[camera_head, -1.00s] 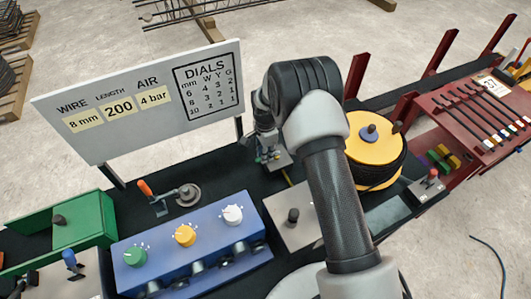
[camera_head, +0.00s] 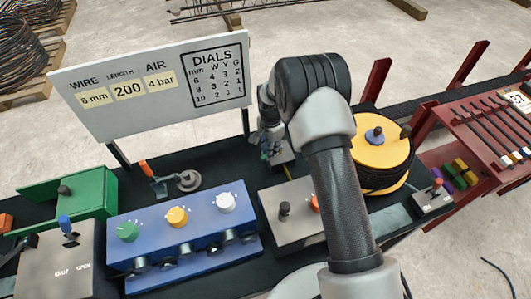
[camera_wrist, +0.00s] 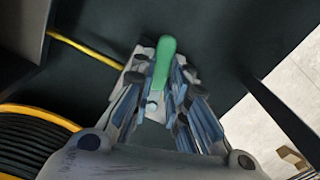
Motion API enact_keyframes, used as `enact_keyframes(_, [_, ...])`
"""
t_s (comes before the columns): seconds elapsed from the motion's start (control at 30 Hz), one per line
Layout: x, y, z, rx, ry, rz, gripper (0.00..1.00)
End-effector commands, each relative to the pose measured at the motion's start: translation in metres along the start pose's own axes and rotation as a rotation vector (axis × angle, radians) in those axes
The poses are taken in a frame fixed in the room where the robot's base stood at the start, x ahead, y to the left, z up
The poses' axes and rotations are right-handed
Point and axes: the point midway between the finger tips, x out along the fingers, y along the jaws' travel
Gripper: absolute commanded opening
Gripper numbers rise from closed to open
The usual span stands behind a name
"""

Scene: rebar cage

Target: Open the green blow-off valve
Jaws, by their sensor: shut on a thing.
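The green blow-off valve's handle (camera_wrist: 165,58) shows in the wrist view as a rounded green lever, with its grey body beneath. My gripper (camera_wrist: 160,82) is shut on this lever, one finger on each side, and the fingers hide part of the valve body. My arm covers much of that area, and the green handle cannot be made out there.
A white sign board (camera_head: 150,88) stands left of my gripper. A blue dial box (camera_head: 185,235), a grey box (camera_head: 285,225) and a yellow-topped wire spool (camera_head: 380,140) are close by. A yellow hose (camera_wrist: 85,48) runs to the valve.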

Motion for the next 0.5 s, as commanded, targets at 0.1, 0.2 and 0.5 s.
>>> enact_keyframes(0.1, [-0.001,0.006,-0.003,-0.073,0.0,0.005,0.0])
enact_keyframes(0.2, [-0.001,0.01,-0.004,-0.148,0.0,0.005,0.0])
enact_keyframes(0.5, [-0.001,0.022,-0.007,-0.425,-0.001,0.006,0.0])
